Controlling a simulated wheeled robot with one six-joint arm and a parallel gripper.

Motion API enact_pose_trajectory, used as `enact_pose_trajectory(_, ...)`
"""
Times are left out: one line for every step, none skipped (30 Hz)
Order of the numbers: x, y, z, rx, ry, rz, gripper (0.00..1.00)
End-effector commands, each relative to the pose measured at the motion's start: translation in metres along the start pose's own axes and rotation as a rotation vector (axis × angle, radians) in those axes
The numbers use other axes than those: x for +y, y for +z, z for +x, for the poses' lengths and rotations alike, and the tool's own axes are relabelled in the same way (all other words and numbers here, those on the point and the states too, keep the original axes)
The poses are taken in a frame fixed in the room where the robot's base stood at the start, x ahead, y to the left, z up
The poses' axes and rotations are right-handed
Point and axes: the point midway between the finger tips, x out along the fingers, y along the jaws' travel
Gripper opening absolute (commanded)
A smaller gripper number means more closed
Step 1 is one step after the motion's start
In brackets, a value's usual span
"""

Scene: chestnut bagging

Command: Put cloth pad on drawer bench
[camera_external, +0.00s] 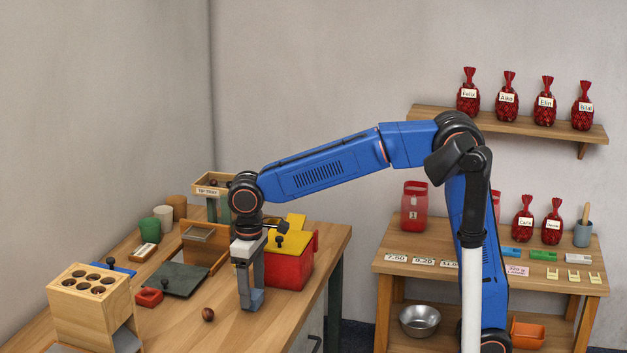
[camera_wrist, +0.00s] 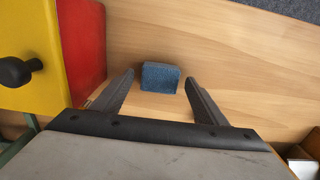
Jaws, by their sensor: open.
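A small blue cloth pad (camera_wrist: 160,77) lies on the wooden bench top in the wrist view. My gripper (camera_wrist: 159,80) is open, with one finger on each side of the pad and a gap to each. I cannot tell how high the fingertips are above the wood. In the external view my gripper (camera_external: 252,302) points straight down, low over the front part of the wooden bench (camera_external: 232,333); the pad is hard to make out there against the fingers. A dark handle (camera_external: 316,343) shows on the bench's front below the top.
A red box with a yellow lid and black knob (camera_external: 289,244) stands close beside my gripper. The bench's right edge is near.

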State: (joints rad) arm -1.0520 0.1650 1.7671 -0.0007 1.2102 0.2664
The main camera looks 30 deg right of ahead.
Motion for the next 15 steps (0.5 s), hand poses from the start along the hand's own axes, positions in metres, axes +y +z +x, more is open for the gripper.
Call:
enact_pose_trajectory(0.000, -0.001, -0.007, 0.004, -0.001, 0.000, 0.66)
enact_pose_trajectory(0.000, -0.001, -0.012, 0.003, -0.001, 0.000, 0.66)
enact_pose_trajectory(0.000, -0.001, -0.019, 0.003, -0.001, 0.000, 0.66)
enact_pose_trajectory(0.000, -0.001, -0.025, 0.004, -0.001, 0.000, 0.66)
enact_pose_trajectory(0.000, -0.001, -0.031, 0.004, -0.001, 0.000, 0.66)
enact_pose_trajectory(0.000, -0.001, -0.039, 0.004, -0.001, 0.000, 0.66)
enact_pose_trajectory(0.000, -0.001, -0.045, 0.005, -0.001, 0.000, 0.66)
enact_pose_trajectory(0.000, -0.001, -0.051, 0.004, -0.001, 0.000, 0.66)
enact_pose_trajectory(0.000, -0.001, -0.059, 0.004, -0.001, 0.000, 0.66)
enact_pose_trajectory(0.000, -0.001, -0.065, 0.004, -0.001, 0.000, 0.66)
enact_pose_trajectory(0.000, -0.001, -0.070, 0.004, -0.001, 0.000, 0.66)
enact_pose_trajectory(0.000, -0.001, -0.077, 0.004, -0.001, 0.000, 0.66)
enact_pose_trajectory(0.000, 0.000, -0.082, 0.003, -0.001, 0.000, 0.66)
enact_pose_trajectory(0.000, 0.000, -0.086, 0.004, -0.001, 0.000, 0.66)
enact_pose_trajectory(0.000, 0.000, -0.092, 0.003, -0.001, 0.000, 0.66)
